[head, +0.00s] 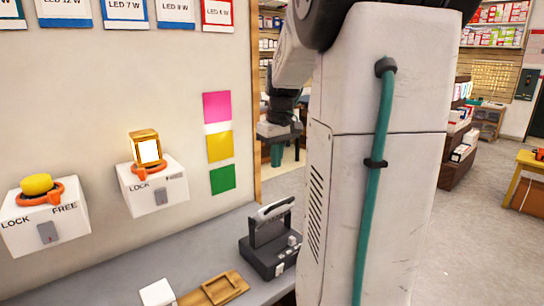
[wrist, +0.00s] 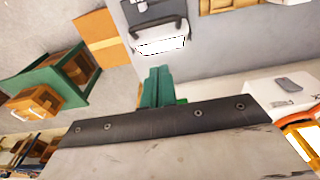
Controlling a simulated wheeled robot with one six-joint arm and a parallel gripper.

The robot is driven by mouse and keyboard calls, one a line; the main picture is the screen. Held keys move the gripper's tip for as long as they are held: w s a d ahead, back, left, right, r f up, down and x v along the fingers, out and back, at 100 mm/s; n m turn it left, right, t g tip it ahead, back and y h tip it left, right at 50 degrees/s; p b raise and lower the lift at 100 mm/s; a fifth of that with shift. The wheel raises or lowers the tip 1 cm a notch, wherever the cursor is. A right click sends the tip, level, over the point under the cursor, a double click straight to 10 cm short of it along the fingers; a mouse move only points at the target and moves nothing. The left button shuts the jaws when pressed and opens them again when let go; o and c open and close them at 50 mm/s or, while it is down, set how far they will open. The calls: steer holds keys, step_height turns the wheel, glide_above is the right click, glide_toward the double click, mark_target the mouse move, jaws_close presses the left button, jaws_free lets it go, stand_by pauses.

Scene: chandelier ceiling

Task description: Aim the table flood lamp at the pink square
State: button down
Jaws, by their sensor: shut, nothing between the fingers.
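The table flood lamp (head: 268,255) stands on the grey counter, a dark body with a tilted grey head on top. In the wrist view the lamp (wrist: 158,12) is near the top, with a bright white strip on its head. In the head view I cannot tell where it shines. The pink square (head: 217,106) is on the wall panel, above a yellow square (head: 219,146) and a green square (head: 223,179). My gripper (head: 277,156) has teal fingers, shut and empty, held above and apart from the lamp. The fingers also show in the wrist view (wrist: 158,74).
A lit orange wall lamp (head: 148,150) sits on a white LOCK/FREE box (head: 156,192). Another box (head: 45,228) carries a yellow knob (head: 37,184). A wooden tray (head: 222,290) and a white block (head: 157,292) lie left of the flood lamp. My arm hides the right side.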

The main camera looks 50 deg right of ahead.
glide_above(283, 202)
steer(key=w, duration=0.4)
steer(key=f, duration=0.4)
steer(key=d+f, duration=0.1)
steer(key=f, duration=0.1)
steer(key=shift+s, duration=0.25)
steer(key=shift+s+a+f, duration=0.15)
steer(key=shift+s+f, duration=0.35)
steer(key=shift+f, duration=0.15)
steer(key=shift+s+a+f, duration=0.15)
steer(key=shift+s+f, duration=0.3)
steer(key=shift+f, duration=0.15)
steer(key=shift+s+f, duration=0.25)
steer(key=shift+f, duration=0.05)
steer(key=shift+s+a+f, duration=0.2)
steer(key=shift+s+f, duration=0.35)
steer(key=shift+s, duration=0.1)
